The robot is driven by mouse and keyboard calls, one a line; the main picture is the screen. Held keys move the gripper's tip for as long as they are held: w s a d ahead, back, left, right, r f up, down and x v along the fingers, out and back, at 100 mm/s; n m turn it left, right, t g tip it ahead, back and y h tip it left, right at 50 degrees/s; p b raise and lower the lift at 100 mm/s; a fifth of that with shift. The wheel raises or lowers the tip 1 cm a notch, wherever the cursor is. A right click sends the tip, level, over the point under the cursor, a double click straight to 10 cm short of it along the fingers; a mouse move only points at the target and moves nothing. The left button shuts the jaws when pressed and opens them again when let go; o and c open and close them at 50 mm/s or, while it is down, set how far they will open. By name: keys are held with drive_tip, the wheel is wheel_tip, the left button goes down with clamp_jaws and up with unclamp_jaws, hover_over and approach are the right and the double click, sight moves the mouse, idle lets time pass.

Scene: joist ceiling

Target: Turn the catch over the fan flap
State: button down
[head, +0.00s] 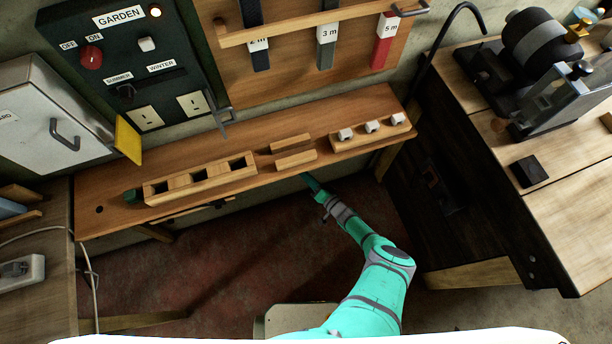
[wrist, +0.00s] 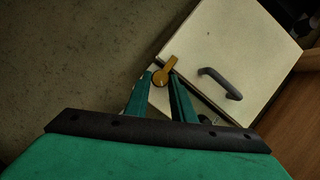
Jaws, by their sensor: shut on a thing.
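In the wrist view a small orange-yellow catch (wrist: 165,71) sits at the upper left edge of a cream flap (wrist: 250,45) with a grey bar handle (wrist: 221,84). The catch has a rounded end and a short arm pointing up and to the right. My gripper (wrist: 161,80) has its two green fingers on either side of the catch and is shut on it. In the head view my arm reaches under the front edge of the wooden shelf, which hides the fingers, the catch and the flap.
The wooden shelf (head: 355,108) carries a block with square holes (head: 200,180) and small white blocks on a strip. A workbench (head: 490,110) with a machine stands at right. A white cabinet (head: 45,120) and a yellow plate (head: 128,140) are at left. The floor (head: 230,270) is open.

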drive_tip(key=shift+f+m, duration=0.1)
drive_tip(key=shift+m, duration=0.2)
drive_tip(key=shift+s, duration=0.1)
drive_tip(key=c, duration=1.5)
unclamp_jaws()
drive_tip(key=shift+d, duration=0.1)
drive_tip(key=shift+v, duration=5.35)
